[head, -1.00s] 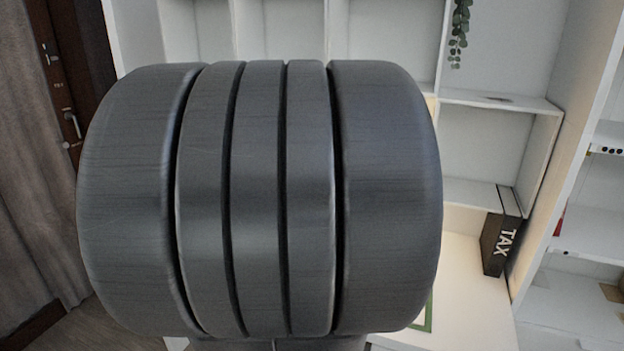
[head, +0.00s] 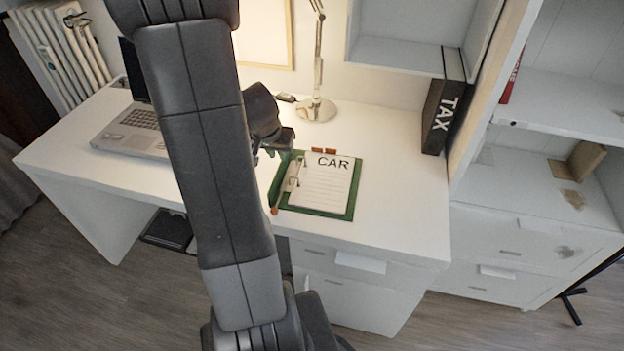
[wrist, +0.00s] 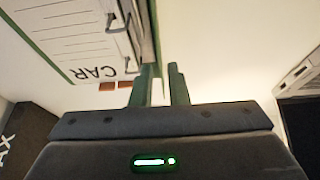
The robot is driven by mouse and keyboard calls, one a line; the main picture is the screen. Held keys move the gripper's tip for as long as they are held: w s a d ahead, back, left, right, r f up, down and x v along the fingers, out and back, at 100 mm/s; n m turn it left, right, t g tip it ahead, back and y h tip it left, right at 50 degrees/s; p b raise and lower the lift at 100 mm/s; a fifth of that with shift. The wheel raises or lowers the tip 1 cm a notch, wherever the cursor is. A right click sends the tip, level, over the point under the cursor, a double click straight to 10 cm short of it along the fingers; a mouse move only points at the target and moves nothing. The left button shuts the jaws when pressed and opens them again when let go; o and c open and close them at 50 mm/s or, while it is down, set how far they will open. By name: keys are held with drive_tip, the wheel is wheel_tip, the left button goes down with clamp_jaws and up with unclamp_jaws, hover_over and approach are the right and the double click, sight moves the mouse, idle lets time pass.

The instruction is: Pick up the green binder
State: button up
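The green binder (head: 318,211) lies on the white desk with a lined page marked "CAR" and metal rings along its left side. In the wrist view, the binder (wrist: 147,30) is at the upper left, its ringed green edge near my fingertips. My gripper (head: 270,153) is at the binder's upper left corner in the head view. The wrist view shows my gripper (wrist: 160,74) with its two fingers apart and a pale gap between them. The left finger overlaps the binder's edge in the picture; I cannot tell whether they touch.
A laptop (head: 132,138) is at the left of the desk (head: 400,215). A lamp (head: 316,109) stands behind the binder. A dark TAX binder (head: 440,112) stands upright at the right against the shelf (head: 480,110). The desk is clear right of the green binder.

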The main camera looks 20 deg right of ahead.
sight(282, 175)
drive_tip(key=x, duration=0.3)
drive_tip(key=b+x, duration=0.1)
drive_tip(key=x, duration=0.3)
drive_tip(key=shift+s+f+b, duration=0.15)
drive_tip(key=shift+f+b, duration=0.15)
drive_tip(key=shift+f, duration=0.05)
clamp_jaws()
drive_tip(key=shift+r, duration=0.1)
